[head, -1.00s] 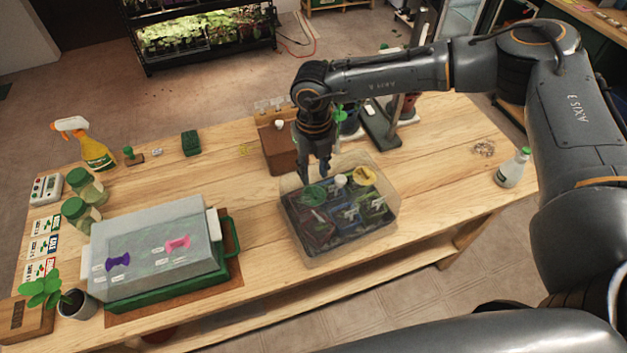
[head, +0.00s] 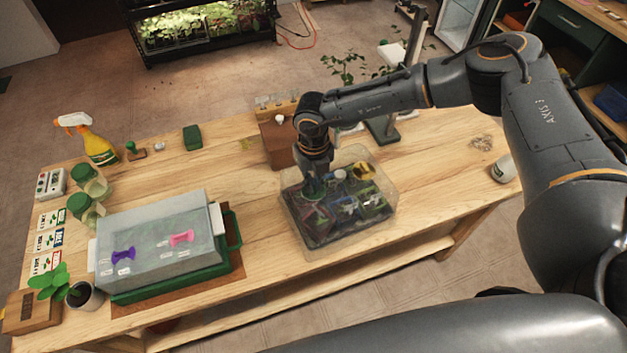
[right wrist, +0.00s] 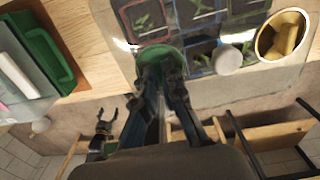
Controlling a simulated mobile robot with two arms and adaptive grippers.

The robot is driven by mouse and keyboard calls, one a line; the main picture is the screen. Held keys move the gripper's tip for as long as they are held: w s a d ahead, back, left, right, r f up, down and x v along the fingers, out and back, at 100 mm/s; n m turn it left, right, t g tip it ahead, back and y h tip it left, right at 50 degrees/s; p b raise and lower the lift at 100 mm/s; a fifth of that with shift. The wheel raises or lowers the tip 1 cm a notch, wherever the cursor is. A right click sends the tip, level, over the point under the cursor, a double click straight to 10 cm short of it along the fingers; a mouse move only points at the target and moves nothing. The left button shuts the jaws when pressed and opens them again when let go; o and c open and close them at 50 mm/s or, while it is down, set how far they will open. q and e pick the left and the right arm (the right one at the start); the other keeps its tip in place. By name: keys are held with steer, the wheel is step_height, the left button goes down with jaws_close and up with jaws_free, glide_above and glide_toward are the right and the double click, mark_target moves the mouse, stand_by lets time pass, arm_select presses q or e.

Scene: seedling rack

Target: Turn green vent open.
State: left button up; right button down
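The green vent (head: 312,190) is a round green disc on the clear lid of the seedling box (head: 350,236), right of the table's middle. It also shows in the right wrist view (right wrist: 160,54), partly hidden by my fingers. My right gripper (head: 314,182) points down with its fingertips at the vent; in the right wrist view the fingertips (right wrist: 161,68) are close together over it. Whether they grip its knob is unclear.
A white knob (right wrist: 228,60) and a yellow ring (right wrist: 285,35) are also on this lid. A second covered tray (head: 160,245) with purple and pink knobs stands left. A wooden block (head: 277,145) stands behind the box. The table between the trays is clear.

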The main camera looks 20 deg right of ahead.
steer(key=n+b, duration=0.2)
steer(key=shift+f+b, duration=0.2)
steer(key=shift+b, duration=0.1)
steer(key=n+b, duration=1.2)
steer(key=b, duration=0.2)
steer(key=shift+r+n+b, duration=0.2)
steer(key=shift+n+b, duration=1.6)
steer(key=shift+n, duration=0.2)
steer(key=c, duration=1.5)
jaws_free()
steer(key=shift+o, duration=0.2)
steer(key=shift+r, duration=0.15)
step_height(320, 180, up, 12)
